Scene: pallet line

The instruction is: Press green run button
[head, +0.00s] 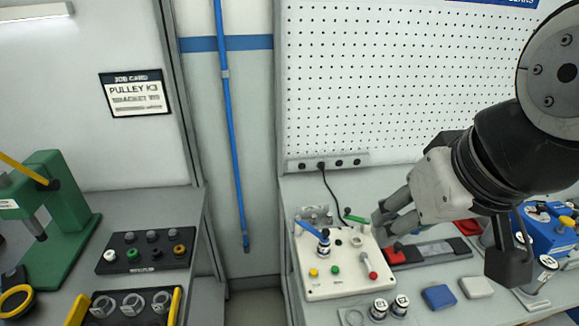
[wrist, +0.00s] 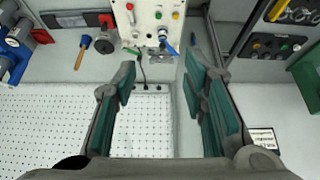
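The white control box (head: 318,288) stands on the right-hand bench. Its green button (head: 335,269) sits between a yellow button (head: 313,272) and a red-tipped lever (head: 373,275). In the wrist view the box (wrist: 147,30) is at the top centre, with the green button (wrist: 158,15) near the upper edge. My gripper (head: 380,218) is above the back right part of the box, apart from the green button. In the wrist view my gripper's fingers (wrist: 160,88) are wide apart with nothing between them.
A blue-handled part (head: 306,228) rises at the box's back left, and a green handle (head: 356,218) lies behind it. A pegboard wall (head: 390,85) stands behind.

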